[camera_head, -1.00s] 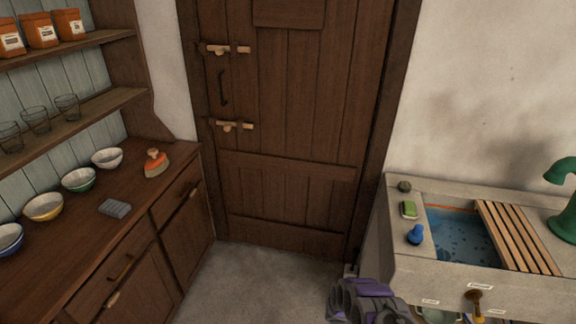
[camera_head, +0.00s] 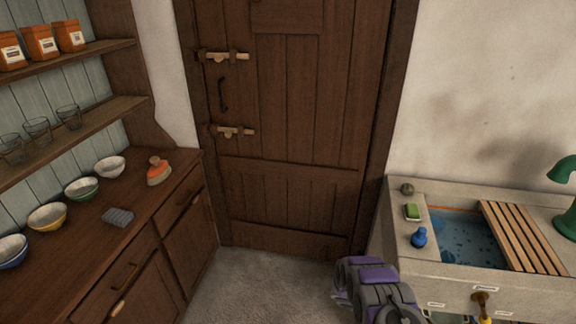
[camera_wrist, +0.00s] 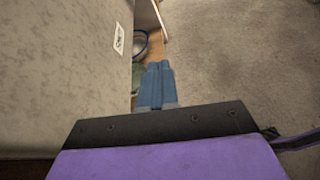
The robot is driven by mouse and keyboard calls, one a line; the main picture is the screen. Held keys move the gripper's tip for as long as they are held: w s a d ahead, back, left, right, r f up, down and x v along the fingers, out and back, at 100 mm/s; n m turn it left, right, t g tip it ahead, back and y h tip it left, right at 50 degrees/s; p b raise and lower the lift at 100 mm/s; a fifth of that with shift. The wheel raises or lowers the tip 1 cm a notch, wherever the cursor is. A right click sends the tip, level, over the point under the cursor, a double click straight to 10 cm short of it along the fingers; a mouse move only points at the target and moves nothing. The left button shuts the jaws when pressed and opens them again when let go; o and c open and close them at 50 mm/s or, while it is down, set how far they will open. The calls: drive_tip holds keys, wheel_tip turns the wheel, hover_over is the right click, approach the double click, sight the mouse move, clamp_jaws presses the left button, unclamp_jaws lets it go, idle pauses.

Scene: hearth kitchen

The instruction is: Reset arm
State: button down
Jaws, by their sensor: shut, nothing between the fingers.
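My gripper (camera_wrist: 158,84) shows in the wrist view as two blue fingers lying side by side, shut and empty. It points down toward the grey floor (camera_wrist: 230,60), beside the pale side of the sink unit (camera_wrist: 60,70). In the head view my purple and grey arm is folded low at the bottom, just left of the sink unit (camera_head: 400,235). The gripper's fingers are not visible in the head view.
A dark plank door (camera_head: 285,130) with latches is closed ahead. The sink basin (camera_head: 465,235) holds water under a slatted board (camera_head: 522,235). Floor between is clear.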

drive_tip(key=s+a+r+m+g+y, duration=0.1)
drive_tip(key=s+a+r+m, duration=0.15)
drive_tip(key=r, duration=0.85)
drive_tip(key=s+a+r+m+g+y, duration=0.15)
drive_tip(key=s+r+m, duration=0.25)
drive_tip(key=r, duration=0.6)
drive_tip(key=s+a+r+m+g+y, duration=0.1)
drive_tip(key=s+a+r+m+y, duration=0.15)
drive_tip(key=r, duration=0.85)
drive_tip(key=s+a+r+m+t+y, duration=0.2)
drive_tip(key=s+a+r+y, duration=0.2)
drive_tip(key=s+a, duration=0.7)
drive_tip(key=s+a+r+m+t+y, duration=0.1)
drive_tip(key=s+a+r+m+y, duration=0.2)
drive_tip(key=s+a+r, duration=0.5)
drive_tip(key=s+a+y, duration=0.1)
drive_tip(key=s+a, duration=0.3)
drive_tip(key=s, duration=0.2)
drive_tip(key=shift+a+t, duration=0.2)
drive_tip(key=shift+t, duration=0.15)
drive_tip(key=shift+d+r, duration=0.1)
drive_tip(key=shift+d, duration=0.05)
